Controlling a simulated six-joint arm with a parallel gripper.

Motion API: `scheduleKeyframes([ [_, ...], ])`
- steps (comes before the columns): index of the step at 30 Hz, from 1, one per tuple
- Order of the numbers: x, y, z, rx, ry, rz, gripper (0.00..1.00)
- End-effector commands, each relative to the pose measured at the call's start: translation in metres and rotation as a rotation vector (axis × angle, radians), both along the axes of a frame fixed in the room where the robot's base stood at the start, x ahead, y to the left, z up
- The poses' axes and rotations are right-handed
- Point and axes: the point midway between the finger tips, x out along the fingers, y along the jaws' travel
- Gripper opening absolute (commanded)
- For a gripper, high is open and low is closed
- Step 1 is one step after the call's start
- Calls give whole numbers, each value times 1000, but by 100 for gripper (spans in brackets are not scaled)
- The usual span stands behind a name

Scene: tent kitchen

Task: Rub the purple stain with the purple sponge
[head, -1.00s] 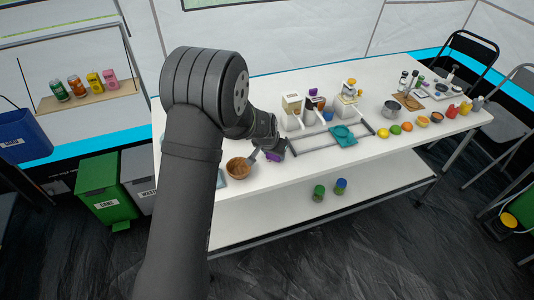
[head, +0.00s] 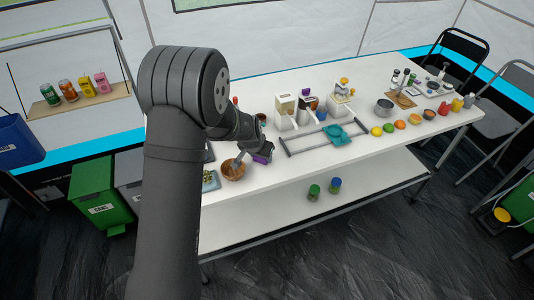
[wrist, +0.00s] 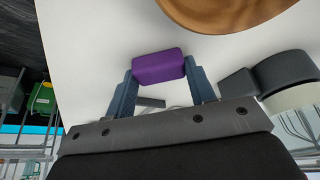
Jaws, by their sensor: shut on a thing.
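My gripper (wrist: 159,72) is shut on the purple sponge (wrist: 157,66), a small rounded block held between the two blue-grey fingertips in the wrist view. I cannot tell whether the sponge touches the white table. I cannot make out a purple stain in either current view; my arm and gripper hide part of the table.
The wooden bowl's rim (wrist: 226,18) is close beyond the sponge in the wrist view. White dispensers (head: 285,112), a grey rail frame (head: 310,141) and a teal item (head: 336,132) stand to the right. Fruit and bowls line the far right of the white table (head: 375,150).

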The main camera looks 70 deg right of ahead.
Motion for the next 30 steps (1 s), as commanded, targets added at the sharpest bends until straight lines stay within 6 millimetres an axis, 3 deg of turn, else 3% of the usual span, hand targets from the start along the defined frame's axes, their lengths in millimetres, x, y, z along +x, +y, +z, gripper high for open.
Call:
scheduleKeyframes([
  [5, 8, 9, 3, 0, 0, -1, 28],
  [8, 8, 8, 23, -2, -1, 0, 28],
  [30, 8, 8, 81, 0, -1, -1, 28],
])
